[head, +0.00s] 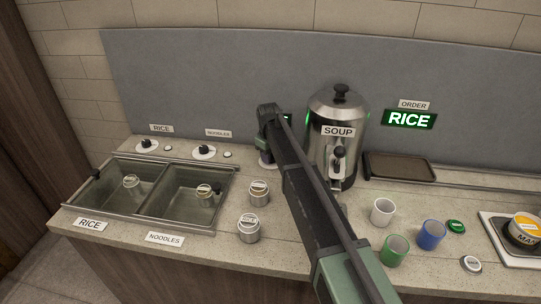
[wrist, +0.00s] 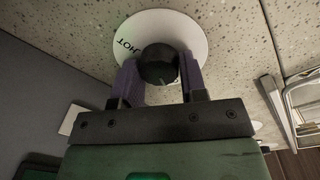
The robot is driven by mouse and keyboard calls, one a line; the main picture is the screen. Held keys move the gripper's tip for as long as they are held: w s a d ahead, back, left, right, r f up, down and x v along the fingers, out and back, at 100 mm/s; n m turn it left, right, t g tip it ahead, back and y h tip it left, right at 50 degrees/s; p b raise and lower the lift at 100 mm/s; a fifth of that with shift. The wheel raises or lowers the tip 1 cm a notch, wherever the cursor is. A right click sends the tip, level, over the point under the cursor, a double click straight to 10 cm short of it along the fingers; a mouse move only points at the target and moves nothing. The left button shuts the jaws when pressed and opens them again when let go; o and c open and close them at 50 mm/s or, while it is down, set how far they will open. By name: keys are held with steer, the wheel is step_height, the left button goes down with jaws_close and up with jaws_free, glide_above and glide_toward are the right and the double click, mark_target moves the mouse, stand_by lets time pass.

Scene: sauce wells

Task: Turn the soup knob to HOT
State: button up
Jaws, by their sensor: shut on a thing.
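The soup knob (wrist: 158,62) is a round black knob on a white dial (wrist: 185,27) marked HOT at its upper left in the wrist view. My gripper (wrist: 160,72) has its two purple fingers on either side of the knob, shut on it. Which way the knob points is not clear. In the head view my gripper (head: 267,150) is at the counter just left of the steel soup urn (head: 321,105), labelled SOUP. There the arm hides the knob, and only an edge of the white dial (head: 264,162) shows.
The rice knob (head: 146,144) and noodles knob (head: 204,149) stand left, behind two glass-covered wells (head: 137,211). Two jars (head: 248,231) stand left of my arm. White, green and blue cups (head: 431,235) stand to its right, with a brown tray (head: 400,167) behind. A lit sign (head: 409,119) reads RICE.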

steer(key=m, duration=0.3)
steer(key=shift+m, duration=0.3)
steer(key=m, duration=0.3)
steer(key=shift+m, duration=0.3)
steer(key=m, duration=0.6)
steer(key=shift+w+d+g, duration=0.1)
steer(key=shift+g, duration=0.2)
steer(key=m, duration=0.7)
steer(key=shift+d+m, duration=0.1)
steer(key=shift+m, duration=0.2)
steer(key=m, duration=0.6)
steer(key=shift+m, duration=0.3)
